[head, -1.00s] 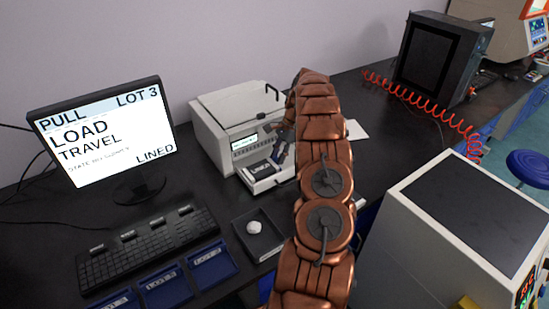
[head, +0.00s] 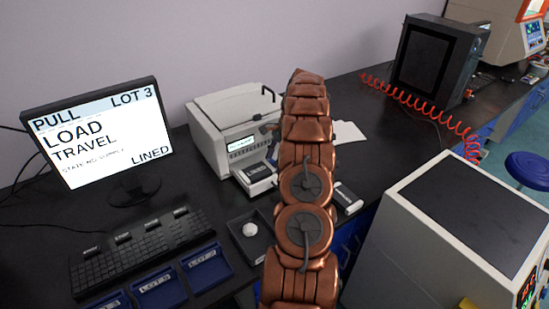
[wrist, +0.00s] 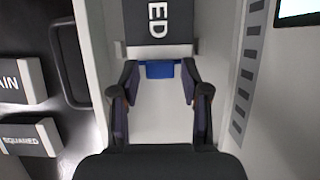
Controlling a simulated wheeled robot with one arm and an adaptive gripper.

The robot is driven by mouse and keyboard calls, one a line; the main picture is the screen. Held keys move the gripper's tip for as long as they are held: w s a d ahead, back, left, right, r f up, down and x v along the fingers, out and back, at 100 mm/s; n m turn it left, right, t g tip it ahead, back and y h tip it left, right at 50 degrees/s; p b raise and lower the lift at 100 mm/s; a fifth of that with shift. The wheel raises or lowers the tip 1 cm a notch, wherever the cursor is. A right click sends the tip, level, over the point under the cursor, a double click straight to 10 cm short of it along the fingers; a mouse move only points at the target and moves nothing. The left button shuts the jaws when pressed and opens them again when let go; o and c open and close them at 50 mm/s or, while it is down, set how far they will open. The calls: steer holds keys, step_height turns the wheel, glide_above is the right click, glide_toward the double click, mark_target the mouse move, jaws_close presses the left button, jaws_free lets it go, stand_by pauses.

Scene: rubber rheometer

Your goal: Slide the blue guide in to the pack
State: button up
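In the wrist view the blue guide (wrist: 160,69) is a small blue piece on the pale floor of a white channel. It sits just in front of the pale end band of a dark block (wrist: 158,18), whose visible label letters read "ED"; this looks like the pack. My gripper (wrist: 160,82) is open, with one finger on each side of the channel. The fingertips flank the blue guide, with a gap visible on each side. In the head view the dark block (head: 258,173) lies on the front of the white machine (head: 230,130); my arm hides most of my gripper.
In the wrist view, blocks labelled "AIN" (wrist: 22,80) and "SQUARED" (wrist: 32,137) lie left of the channel wall. In the head view, a dark tray (head: 235,222) holds a white lump, beside a keyboard (head: 140,250) and blue trays (head: 205,268). A monitor (head: 100,130) stands left.

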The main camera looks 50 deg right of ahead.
steer(key=shift+o, duration=0.5)
steer(key=shift+r, duration=0.1)
steer(key=v, duration=0.7)
steer(key=shift+r, duration=0.2)
stand_by(0.5)
